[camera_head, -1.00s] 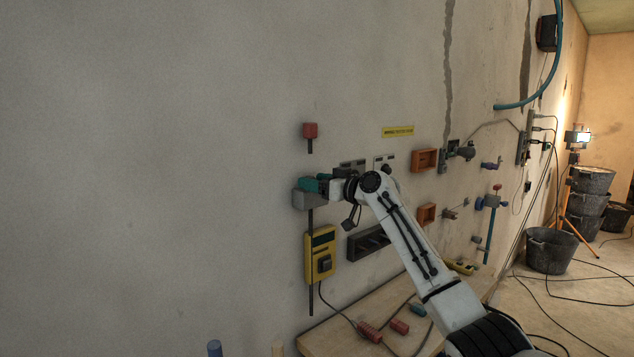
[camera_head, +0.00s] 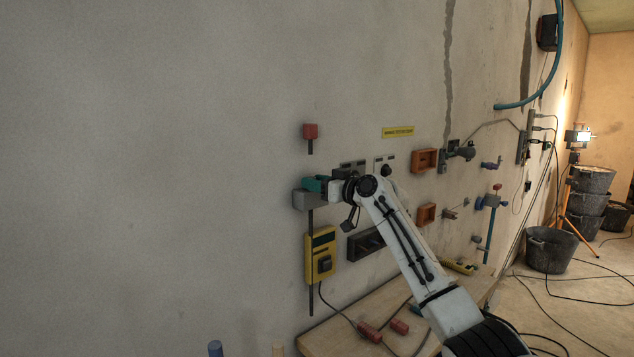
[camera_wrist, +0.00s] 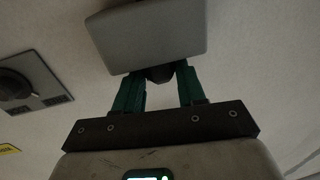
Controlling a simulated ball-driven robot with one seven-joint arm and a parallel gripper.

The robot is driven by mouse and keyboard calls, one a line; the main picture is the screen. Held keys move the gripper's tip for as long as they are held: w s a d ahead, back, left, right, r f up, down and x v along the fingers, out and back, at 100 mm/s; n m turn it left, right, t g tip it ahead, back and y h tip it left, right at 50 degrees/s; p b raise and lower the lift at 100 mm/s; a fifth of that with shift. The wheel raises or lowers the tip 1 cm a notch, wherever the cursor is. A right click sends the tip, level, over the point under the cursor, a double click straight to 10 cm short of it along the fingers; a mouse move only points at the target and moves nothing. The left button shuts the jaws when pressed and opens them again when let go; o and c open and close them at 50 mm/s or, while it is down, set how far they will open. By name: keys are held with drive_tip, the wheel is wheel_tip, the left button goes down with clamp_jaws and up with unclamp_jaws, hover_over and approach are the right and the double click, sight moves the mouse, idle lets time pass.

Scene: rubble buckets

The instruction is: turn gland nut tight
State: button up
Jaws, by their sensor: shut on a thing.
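The gland nut (camera_wrist: 160,74) is a small dark piece at the underside of a grey box (camera_wrist: 160,35) on the wall in the wrist view. My gripper (camera_wrist: 161,80) has its two green fingers on either side of the nut, shut on it. In the head view the grey box (camera_head: 306,200) sits on the wall with a dark rod or cable running down from below it. My gripper (camera_head: 316,184) shows there as green fingers against the box. The nut itself is hidden or too small to tell in the head view.
A yellow device (camera_head: 320,255) hangs just below the box. A dark slotted tray (camera_head: 366,243) and orange boxes (camera_head: 425,160) are on the wall to the right. A wooden bench (camera_head: 340,335) below holds red pieces (camera_head: 400,326) and cables. The wall at left is bare.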

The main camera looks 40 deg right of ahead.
drive_tip(key=shift+a+r+p, duration=0.1)
drive_tip(key=shift+a+p, duration=0.05)
drive_tip(key=shift+p, duration=0.15)
drive_tip(key=m+h+p, duration=0.1)
drive_tip(key=h+p, duration=0.1)
drive_tip(key=m+h+p, duration=0.2)
drive_tip(key=shift+a+h+p, duration=0.3)
drive_tip(key=shift+a+p, duration=0.05)
drive_tip(key=shift+w+a+m+h+p, duration=0.15)
drive_tip(key=shift+m+h+p, duration=0.15)
drive_tip(key=shift+m+h, duration=0.45)
drive_tip(key=shift+a+f+m+g+h+b, duration=0.1)
drive_tip(key=shift+f+m+g+h+b, duration=0.2)
drive_tip(key=shift+m+h, duration=0.45)
drive_tip(key=m+g+h+b, duration=0.1)
drive_tip(key=h+b, duration=0.2)
drive_tip(key=b, duration=0.1)
drive_tip(key=shift+a+f, duration=0.1)
drive_tip(key=shift+f, duration=0.05)
drive_tip(key=m+h+b, duration=0.1)
drive_tip(key=b, duration=0.2)
drive_tip(key=shift+g, duration=0.4)
drive_tip(key=shift+r+m+h+b, duration=0.4)
drive_tip(key=shift+h+b, duration=0.2)
drive_tip(key=shift+b, duration=0.15)
